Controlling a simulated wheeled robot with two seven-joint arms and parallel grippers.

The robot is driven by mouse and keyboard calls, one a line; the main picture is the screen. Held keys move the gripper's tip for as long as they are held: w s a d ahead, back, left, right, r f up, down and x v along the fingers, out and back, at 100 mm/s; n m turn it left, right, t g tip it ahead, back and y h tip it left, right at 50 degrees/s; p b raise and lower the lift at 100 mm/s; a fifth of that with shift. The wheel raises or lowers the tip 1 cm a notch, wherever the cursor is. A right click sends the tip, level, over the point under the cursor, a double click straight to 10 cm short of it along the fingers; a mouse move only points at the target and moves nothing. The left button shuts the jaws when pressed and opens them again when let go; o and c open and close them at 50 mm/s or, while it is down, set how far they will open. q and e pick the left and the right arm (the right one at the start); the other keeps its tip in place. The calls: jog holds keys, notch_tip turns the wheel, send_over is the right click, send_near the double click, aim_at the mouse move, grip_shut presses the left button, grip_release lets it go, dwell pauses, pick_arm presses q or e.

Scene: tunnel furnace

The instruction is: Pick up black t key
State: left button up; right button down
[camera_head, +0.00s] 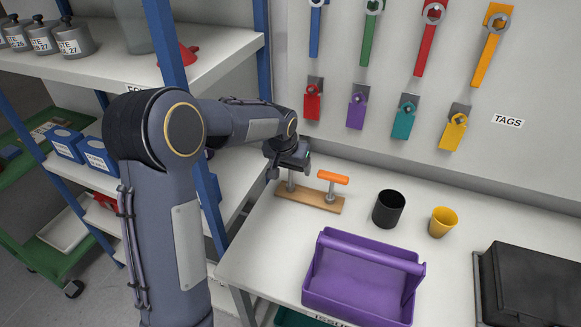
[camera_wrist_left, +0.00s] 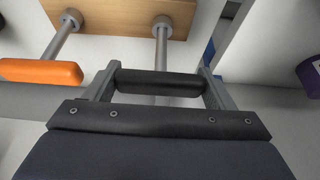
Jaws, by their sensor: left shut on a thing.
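The black T key shows in the left wrist view as a black crossbar handle (camera_wrist_left: 160,83) with a metal shaft running to the wooden base. My left gripper (camera_wrist_left: 158,86) is shut on this handle, with a finger at each end. In the head view my left gripper (camera_head: 290,160) is over the left end of the wooden base (camera_head: 310,200) and hides most of the black key. The shaft still appears to meet the wood. An orange T key (camera_head: 333,178) stands upright in the same base, beside it. My right gripper is not in view.
A black cup (camera_head: 388,209), a yellow cup (camera_head: 443,222) and a purple tote (camera_head: 355,285) stand on the white bench. A black case (camera_head: 530,295) is at the right. Wrenches and coloured tags hang on the wall behind. A blue shelf post (camera_head: 210,200) stands close to my left arm.

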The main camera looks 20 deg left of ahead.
pick_arm(q)
jog(key=shift+r, duration=0.5)
jog(key=s+d+r+b, duration=0.2)
jog(key=s+d+r, duration=0.7)
jog(key=d+r, duration=0.1)
jog(key=shift+s+d+r+b, duration=0.25)
jog(key=shift+r+b, duration=0.05)
jog(key=shift+r, duration=0.5)
jog(key=shift+r, duration=0.15)
notch_tip(320, 180, up, 4)
jog(key=p, duration=0.3)
